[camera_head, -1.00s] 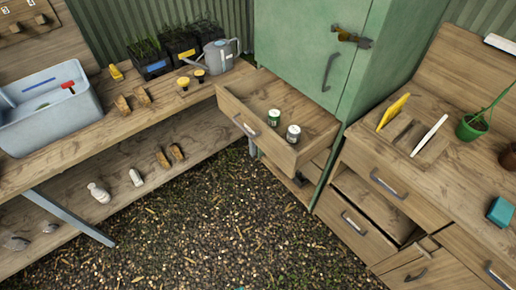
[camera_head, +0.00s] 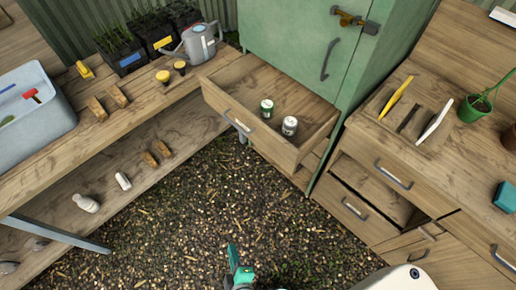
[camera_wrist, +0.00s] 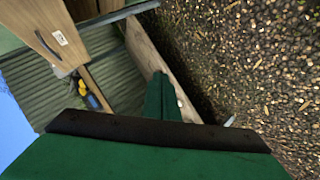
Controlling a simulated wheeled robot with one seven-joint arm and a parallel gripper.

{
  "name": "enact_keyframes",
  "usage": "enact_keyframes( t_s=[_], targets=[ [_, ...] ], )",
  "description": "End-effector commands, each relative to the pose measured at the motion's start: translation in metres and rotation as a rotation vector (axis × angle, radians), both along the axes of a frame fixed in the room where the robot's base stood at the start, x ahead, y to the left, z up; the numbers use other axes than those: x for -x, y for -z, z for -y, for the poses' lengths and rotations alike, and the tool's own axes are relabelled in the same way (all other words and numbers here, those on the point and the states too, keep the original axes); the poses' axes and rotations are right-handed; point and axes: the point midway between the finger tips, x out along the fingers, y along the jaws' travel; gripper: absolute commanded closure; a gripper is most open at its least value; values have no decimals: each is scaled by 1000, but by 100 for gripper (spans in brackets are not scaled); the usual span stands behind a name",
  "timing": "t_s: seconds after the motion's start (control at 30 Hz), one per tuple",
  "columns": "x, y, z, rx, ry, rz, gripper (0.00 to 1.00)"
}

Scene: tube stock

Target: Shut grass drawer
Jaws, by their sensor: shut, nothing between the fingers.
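A wooden drawer (camera_head: 238,118) is pulled well out below the green cabinet in the head view. It has a metal handle on its front and holds a green-and-white can (camera_head: 266,110) and a white can (camera_head: 289,127). I cannot read which drawer is the grass one. My gripper (camera_head: 236,252) is green and shut, with nothing held. It is at the bottom of the head view, over the gravel and apart from the open drawer. In the wrist view my gripper (camera_wrist: 162,98) points toward wooden boards, and a wooden front (camera_wrist: 45,30) with a handle and small label shows at upper left.
The green cabinet (camera_head: 290,45) stands behind the open drawer. The right-hand chest has a drawer (camera_head: 352,212) that looks partly out. A bench (camera_head: 130,130) with a shelf stands left, carrying a grey basin (camera_head: 35,125) and a watering can (camera_head: 198,42). The gravel between is clear.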

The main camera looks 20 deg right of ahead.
Motion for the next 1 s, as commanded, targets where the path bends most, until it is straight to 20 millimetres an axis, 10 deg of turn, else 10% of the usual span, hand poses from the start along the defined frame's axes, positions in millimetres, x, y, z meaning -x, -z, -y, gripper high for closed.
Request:
enact_keyframes(
  t_s=[0.37,0.7,1.0],
  targets=[
    [-107,47,56,851,-150,-311,100],
    [-197,-30,95,1494,-60,-670,100],
    [-226,-103,96,1729,83,-912,100]
  ],
)
